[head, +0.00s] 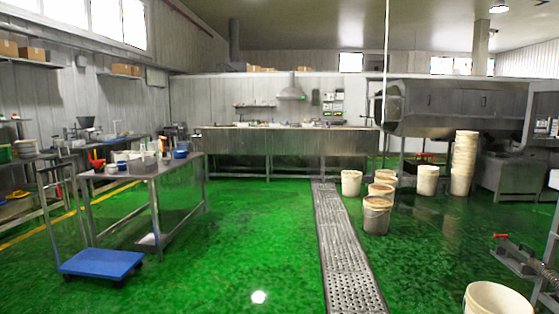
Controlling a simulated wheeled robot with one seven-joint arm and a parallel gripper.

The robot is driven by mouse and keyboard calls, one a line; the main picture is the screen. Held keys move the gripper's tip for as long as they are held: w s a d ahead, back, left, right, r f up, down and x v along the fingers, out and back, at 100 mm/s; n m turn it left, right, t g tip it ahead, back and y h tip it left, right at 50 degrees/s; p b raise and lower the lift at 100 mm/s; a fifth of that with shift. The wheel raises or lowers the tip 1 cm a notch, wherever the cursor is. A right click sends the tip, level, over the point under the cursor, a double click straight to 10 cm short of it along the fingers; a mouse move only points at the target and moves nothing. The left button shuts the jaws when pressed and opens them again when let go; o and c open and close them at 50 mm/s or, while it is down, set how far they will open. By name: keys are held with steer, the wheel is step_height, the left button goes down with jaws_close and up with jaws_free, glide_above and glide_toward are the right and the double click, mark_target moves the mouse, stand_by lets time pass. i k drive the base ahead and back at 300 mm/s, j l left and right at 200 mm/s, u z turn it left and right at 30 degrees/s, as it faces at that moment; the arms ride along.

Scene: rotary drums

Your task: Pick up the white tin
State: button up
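I cannot single out a white tin for certain. Several small pale containers (122,157) stand close together on the steel table (175,171) at the left; they are too small to tell apart. Larger off-white buckets stand on the floor at the right, one of them (376,216) beside the drain. My gripper is not in view.
A blue platform cart (102,264) stands before the left table. A metal drain grate (345,245) runs along the green floor. A long steel counter (285,149) spans the back, and a large steel drum (450,105) is at the right. The middle floor is clear.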

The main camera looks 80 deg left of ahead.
mark_target(113, 168)
steer(key=u, duration=3.6)
